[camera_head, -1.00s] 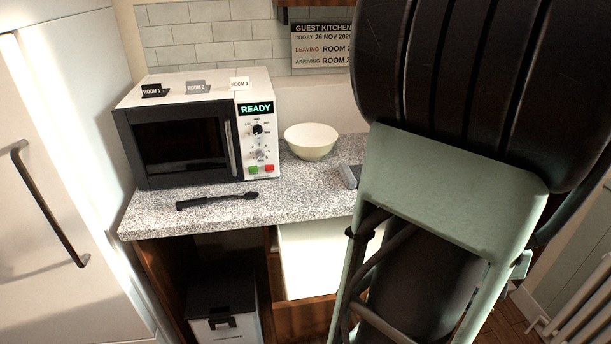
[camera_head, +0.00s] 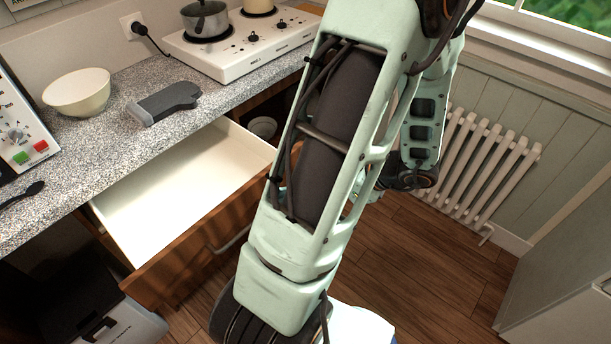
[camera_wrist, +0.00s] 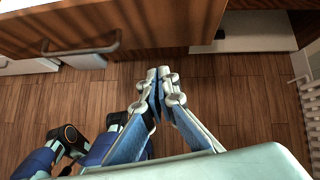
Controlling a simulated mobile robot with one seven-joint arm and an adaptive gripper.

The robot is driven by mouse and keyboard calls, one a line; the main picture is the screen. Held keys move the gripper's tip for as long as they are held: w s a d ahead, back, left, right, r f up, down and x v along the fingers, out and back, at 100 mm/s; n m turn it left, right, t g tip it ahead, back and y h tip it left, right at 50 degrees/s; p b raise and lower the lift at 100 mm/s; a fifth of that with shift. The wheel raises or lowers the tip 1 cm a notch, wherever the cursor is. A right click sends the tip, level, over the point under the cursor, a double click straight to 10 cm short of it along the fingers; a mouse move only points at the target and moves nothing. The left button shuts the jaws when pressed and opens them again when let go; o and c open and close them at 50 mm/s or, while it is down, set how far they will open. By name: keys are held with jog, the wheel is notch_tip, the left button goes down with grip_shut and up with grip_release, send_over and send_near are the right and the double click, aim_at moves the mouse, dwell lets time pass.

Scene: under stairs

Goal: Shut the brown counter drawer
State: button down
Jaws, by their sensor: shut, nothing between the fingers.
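The brown counter drawer (camera_head: 192,252) stands pulled well out under the speckled counter. Its white inside (camera_head: 185,185) looks empty. Part of its front and handle (camera_head: 236,238) is behind my arm in the head view. In the wrist view the brown drawer front (camera_wrist: 150,22) fills the upper left, with its bar handle (camera_wrist: 80,48) at left. My gripper (camera_wrist: 160,72) is shut and empty, its fingertips pointing at the front's lower edge, right of the handle. I cannot tell whether they touch it. In the head view my arm hides the gripper.
The counter (camera_head: 120,140) holds a bowl (camera_head: 77,92), a grey object (camera_head: 165,102), a dark spoon (camera_head: 22,195), the microwave (camera_head: 15,130) and a hob (camera_head: 240,40) with pots. A bin (camera_head: 120,325) stands below left. A radiator (camera_head: 485,165) is at right. Wooden floor (camera_head: 425,250) between is clear.

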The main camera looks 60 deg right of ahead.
jog(key=w+d+f+m, duration=0.1)
jog(key=w+d+f, duration=0.1)
jog(key=w, duration=0.3)
jog(key=w+d+f+m+h, duration=0.1)
jog(key=w+d+f, duration=0.2)
jog(key=w+f, duration=0.2)
jog(key=shift+m+t+b, duration=0.3)
jog(key=shift+b, duration=0.1)
jog(key=shift+w, duration=0.15)
jog(key=b, duration=0.3)
send_over(230, 146)
jog(key=shift+s, duration=0.4)
jog(key=shift+w+r, duration=0.25)
jog(key=shift+w, duration=0.1)
